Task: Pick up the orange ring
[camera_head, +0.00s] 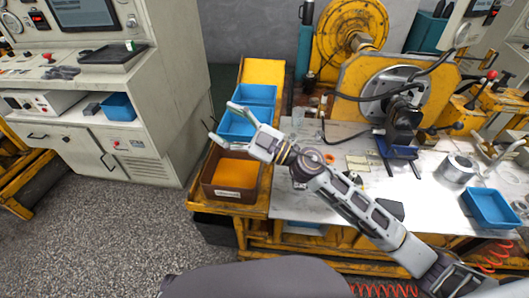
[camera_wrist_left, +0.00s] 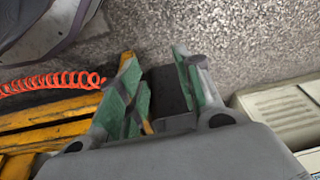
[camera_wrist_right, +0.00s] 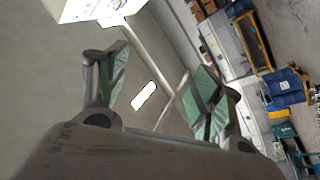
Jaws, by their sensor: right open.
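A small orange ring-like piece (camera_head: 329,158) shows on the grey worktable, just beside my right forearm in the head view. It is too small to make out well, and my arm may hide part of it. My right gripper (camera_head: 222,121) is open and empty, left of that piece, above the blue bins and the brown bin. In the right wrist view its fingers (camera_wrist_right: 163,60) are spread with only distant room behind them. My left gripper is outside the head view. In the left wrist view its fingers (camera_wrist_left: 153,55) are apart, with nothing visibly gripped.
Blue bins (camera_head: 236,124) and a brown bin with an orange inside (camera_head: 236,173) stand left of the worktable (camera_head: 290,208). A metal cylinder (camera_head: 457,168) and a blue tray (camera_head: 490,207) lie at right. Yellow machinery (camera_head: 350,80) stands behind. A control cabinet (camera_head: 160,110) is left.

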